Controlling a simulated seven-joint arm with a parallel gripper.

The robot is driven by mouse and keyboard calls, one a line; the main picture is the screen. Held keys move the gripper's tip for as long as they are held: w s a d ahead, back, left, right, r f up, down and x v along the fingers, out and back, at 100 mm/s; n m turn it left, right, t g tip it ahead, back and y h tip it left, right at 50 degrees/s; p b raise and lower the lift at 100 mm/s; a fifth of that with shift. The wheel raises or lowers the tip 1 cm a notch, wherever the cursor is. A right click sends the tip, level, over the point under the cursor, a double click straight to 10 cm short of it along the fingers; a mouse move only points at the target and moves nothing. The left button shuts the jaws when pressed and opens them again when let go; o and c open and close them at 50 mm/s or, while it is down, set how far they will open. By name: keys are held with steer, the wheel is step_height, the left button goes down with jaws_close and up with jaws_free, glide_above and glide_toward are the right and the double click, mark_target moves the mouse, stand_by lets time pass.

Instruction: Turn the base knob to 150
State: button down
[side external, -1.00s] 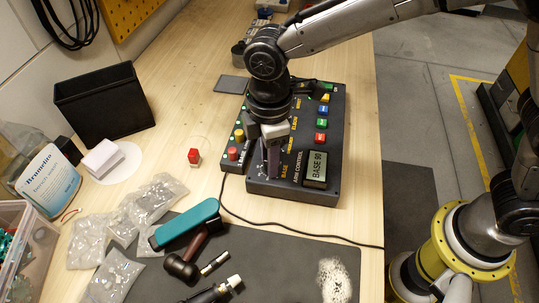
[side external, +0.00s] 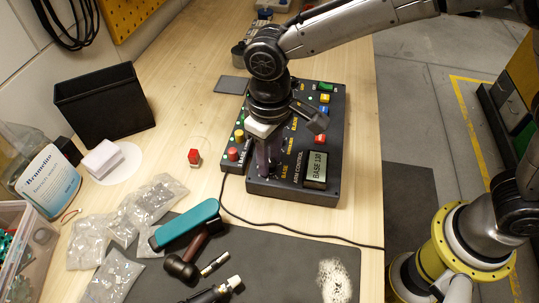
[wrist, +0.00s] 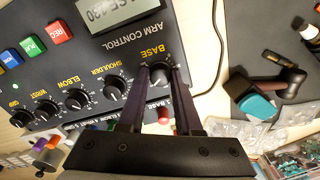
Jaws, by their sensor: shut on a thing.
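The black control panel (side external: 325,150) lies on the bench, marked ARM CONTROL. The base knob (wrist: 160,76) is a dark round knob beside the BASE label. My gripper (wrist: 161,70) has one finger on each side of the knob and is shut on it. In the side view my gripper (side external: 268,175) points down at the panel's near left corner and hides the knob.
Shoulder (wrist: 114,86), elbow (wrist: 77,99) and further knobs stand in a row beside the base knob. A red button (wrist: 164,115) is close to one finger.

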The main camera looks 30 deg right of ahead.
steer(key=m, duration=0.6)
steer(key=shift+r, duration=0.1)
stand_by(0.5)
steer(key=c, duration=0.6)
jaws_free()
step_height(320, 180, up, 14)
